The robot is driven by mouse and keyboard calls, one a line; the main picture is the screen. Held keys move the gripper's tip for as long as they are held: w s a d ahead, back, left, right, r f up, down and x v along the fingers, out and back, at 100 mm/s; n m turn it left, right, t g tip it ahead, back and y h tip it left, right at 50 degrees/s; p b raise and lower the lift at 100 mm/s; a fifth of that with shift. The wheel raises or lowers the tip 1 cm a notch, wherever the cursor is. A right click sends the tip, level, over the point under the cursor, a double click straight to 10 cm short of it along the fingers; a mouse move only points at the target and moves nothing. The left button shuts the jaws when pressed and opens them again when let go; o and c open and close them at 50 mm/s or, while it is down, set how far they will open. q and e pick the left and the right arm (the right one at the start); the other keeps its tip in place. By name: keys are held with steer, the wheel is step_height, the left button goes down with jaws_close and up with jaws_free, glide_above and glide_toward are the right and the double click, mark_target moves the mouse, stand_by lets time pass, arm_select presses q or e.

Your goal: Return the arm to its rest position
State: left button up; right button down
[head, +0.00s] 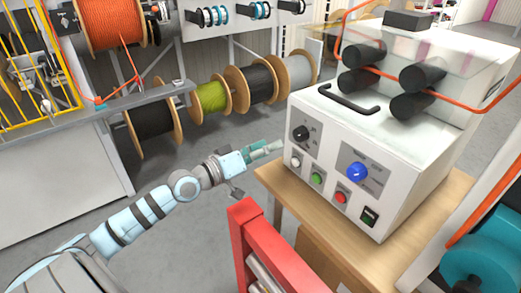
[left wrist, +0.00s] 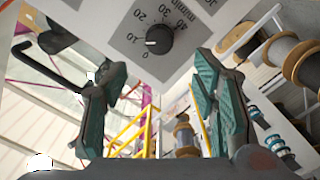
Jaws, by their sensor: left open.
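My left arm (head: 150,208) reaches in from the lower left in the head view. Its gripper (head: 268,150) is just left of the white machine (head: 345,150), near the black dial on its front panel, with nothing held. In the left wrist view the two green-padded fingers (left wrist: 165,105) stand wide apart, and the dial (left wrist: 159,39) with its numbered scale shows beyond and between them. The fingers look apart from the dial. My right gripper is not in view.
The machine stands on a wooden table (head: 310,215) with a blue knob (head: 357,172) and several buttons. A red frame (head: 262,250) stands in front. An orange cable (head: 440,97) passes through black rollers. Cable reels (head: 210,98) hang behind; grey floor is clear at left.

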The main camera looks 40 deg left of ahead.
arm_select(q)
steer(key=shift+v, duration=1.2)
